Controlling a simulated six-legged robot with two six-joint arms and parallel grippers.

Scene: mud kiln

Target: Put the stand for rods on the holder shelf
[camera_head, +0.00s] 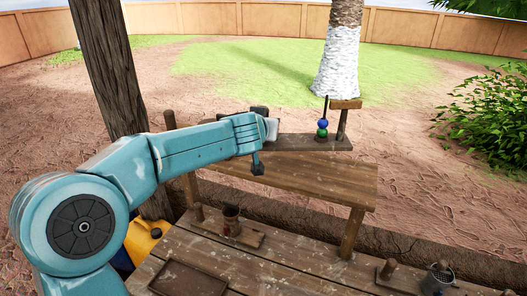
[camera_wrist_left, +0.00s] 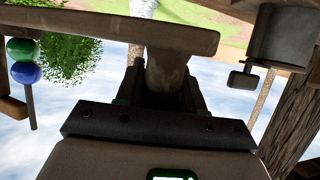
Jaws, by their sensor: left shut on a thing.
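The stand for rods (camera_head: 306,143) is a brown wooden plank with an end post and a short crossbar (camera_head: 345,104) at its right. A dark rod with a green and a blue ball (camera_head: 322,129) stands upright on it. My left gripper (camera_head: 268,128) is shut on the stand. In the left wrist view, which is upside down, the left gripper (camera_wrist_left: 160,95) is closed around a wooden post (camera_wrist_left: 168,72) rising from the plank (camera_wrist_left: 120,24). The holder shelf (camera_head: 290,180) is a bare wooden board below the stand. The stand appears raised above its far edge; the gap is hard to judge. My right gripper is out of view.
A wooden table (camera_head: 270,262) lies in front of the shelf. A dark wooden pillar (camera_head: 107,60) stands behind my left arm.

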